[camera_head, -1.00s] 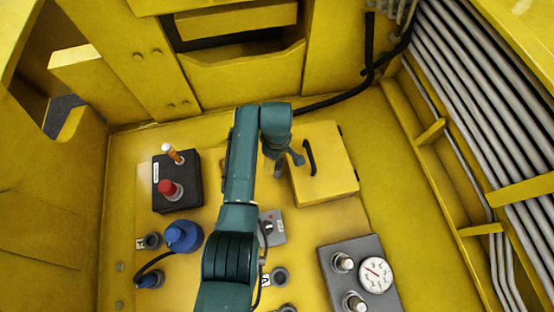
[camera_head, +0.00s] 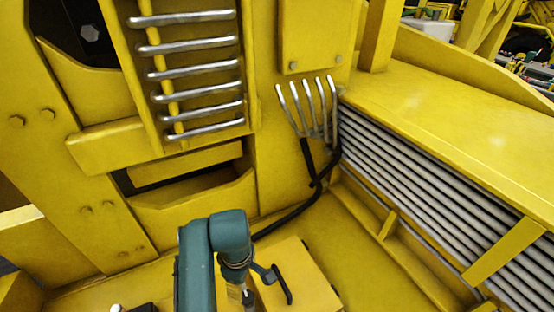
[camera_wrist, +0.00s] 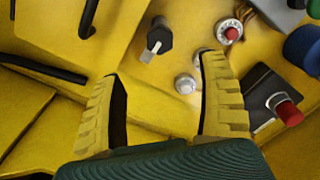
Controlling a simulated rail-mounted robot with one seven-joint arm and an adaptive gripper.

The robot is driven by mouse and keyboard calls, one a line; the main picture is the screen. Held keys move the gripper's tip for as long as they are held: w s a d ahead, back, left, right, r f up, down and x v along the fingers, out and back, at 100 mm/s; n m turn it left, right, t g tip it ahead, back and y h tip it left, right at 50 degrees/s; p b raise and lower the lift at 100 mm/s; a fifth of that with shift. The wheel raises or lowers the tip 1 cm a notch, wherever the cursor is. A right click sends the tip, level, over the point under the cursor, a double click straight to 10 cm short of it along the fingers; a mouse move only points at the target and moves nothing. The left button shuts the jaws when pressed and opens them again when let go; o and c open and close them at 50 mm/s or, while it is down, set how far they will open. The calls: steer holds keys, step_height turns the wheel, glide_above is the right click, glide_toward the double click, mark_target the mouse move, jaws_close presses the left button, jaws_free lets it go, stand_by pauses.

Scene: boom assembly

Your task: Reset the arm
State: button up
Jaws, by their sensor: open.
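My teal arm enters from the bottom of the head view and bends down at its wrist. My gripper (camera_wrist: 160,88) shows in the wrist view as two ridged yellow fingers set wide apart, with nothing between them. Beyond the fingers lies the yellow control panel, with a black knob with a pale pointer (camera_wrist: 157,38) and a pale round button (camera_wrist: 185,84). In the head view, my wrist is beside a yellow box (camera_head: 308,295) with a black handle (camera_head: 282,286). My fingers are not clearly visible there.
A red button (camera_wrist: 288,112) on a dark box, a red-centred dial (camera_wrist: 230,31) and a blue cap (camera_wrist: 303,48) lie at the right in the wrist view. Grey pipes (camera_head: 420,185) line the right side in the head view. A black hose (camera_head: 290,215) runs behind my arm.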

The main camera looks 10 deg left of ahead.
steer(key=w+d+r+m+t+p, duration=0.2)
steer(key=d+r+t+p, duration=0.1)
steer(key=d+r, duration=0.3)
steer(key=w+d+r+m+t+p, duration=0.25)
steer(key=d+r, duration=0.25)
steer(key=d, duration=0.3)
steer(key=w+d+r+m+t+p, duration=0.1)
steer(key=d+r+m+t+p, duration=0.25)
steer(key=r, duration=0.75)
steer(key=s+d+r+m+t, duration=0.1)
steer(key=s+r+m+t, duration=0.2)
steer(key=r, duration=0.6)
steer(key=s+d+r+m+t, duration=0.1)
steer(key=s+r+m+t, duration=0.2)
steer(key=r, duration=0.7)
steer(key=s+d+r+m+t+b, duration=0.1)
steer(key=s+r+m+t, duration=0.2)
steer(key=s+r+t, duration=0.4)
step_height(320, 180, up, 2)
steer(key=shift+d+r, duration=0.2)
steer(key=shift+d, duration=0.2)
